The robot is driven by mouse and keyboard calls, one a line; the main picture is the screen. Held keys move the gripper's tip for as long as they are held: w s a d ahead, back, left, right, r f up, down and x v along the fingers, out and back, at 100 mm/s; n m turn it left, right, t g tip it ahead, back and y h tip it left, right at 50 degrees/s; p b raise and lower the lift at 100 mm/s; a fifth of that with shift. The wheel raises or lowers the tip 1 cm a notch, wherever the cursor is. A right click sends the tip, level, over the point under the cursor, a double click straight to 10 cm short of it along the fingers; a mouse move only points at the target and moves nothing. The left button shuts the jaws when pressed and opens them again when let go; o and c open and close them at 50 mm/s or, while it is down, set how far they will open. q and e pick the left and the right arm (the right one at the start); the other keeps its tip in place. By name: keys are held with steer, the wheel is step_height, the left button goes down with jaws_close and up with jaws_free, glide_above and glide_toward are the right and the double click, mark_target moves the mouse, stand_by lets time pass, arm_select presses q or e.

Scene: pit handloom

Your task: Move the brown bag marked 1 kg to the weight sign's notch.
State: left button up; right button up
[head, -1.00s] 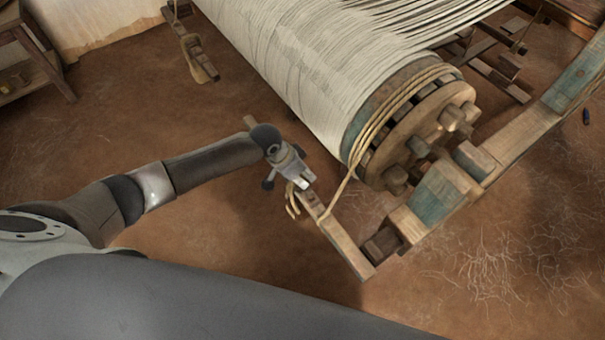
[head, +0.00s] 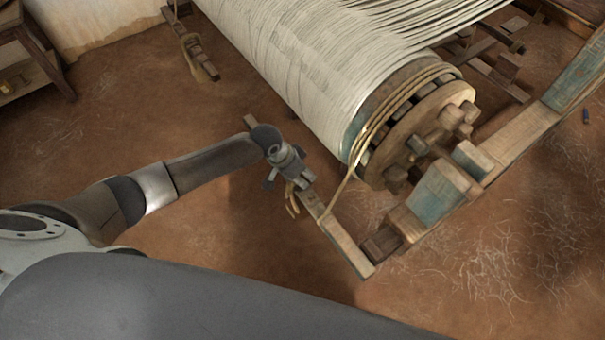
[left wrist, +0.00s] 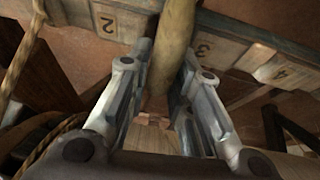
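In the left wrist view, the two fingers of my left gripper (left wrist: 168,62) stand on either side of a thick tan piece (left wrist: 173,45). I cannot tell whether they press on it, or whether it is cord or part of a bag. The beam (left wrist: 228,52) behind it carries the marks 2, 3 and 4. No bag marked 1 kg and no weight sign can be made out. My right gripper is not in view.
The warp roller (head: 300,70) with its pegged wooden wheel (head: 425,125) stands close to the right of my left gripper. A taut rope (head: 345,185) runs from it to the beam. A wooden stand (head: 35,50) is at the far left. The earthen floor is mostly clear.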

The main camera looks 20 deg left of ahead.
arm_select(q)
steer(key=o, duration=0.4)
steer(key=shift+s+f, duration=0.15)
steer(key=shift+f, duration=0.05)
steer(key=v, duration=1.2)
steer(key=s+d, duration=0.8)
steer(key=s, duration=0.2)
steer(key=s+a+f+n+y, duration=0.1)
steer(key=s+a+n+y, duration=0.2)
steer(key=s+a+n, duration=0.55)
steer(key=s+a+f+m, duration=0.1)
steer(key=s+f+m, duration=0.1)
steer(key=f, duration=1)
steer(key=s+f+m, duration=0.1)
steer(key=s+f, duration=0.1)
steer(key=f, duration=1.1)
steer(key=s+a+f+g, duration=0.2)
steer(key=s+a+f, duration=0.1)
steer(key=s+f, duration=1.3)
steer(key=shift+s+a+f+y, duration=0.2)
steer(key=shift+s+f+y, duration=0.15)
steer(key=shift+s, duration=0.35)
steer(key=shift+m, duration=0.25)
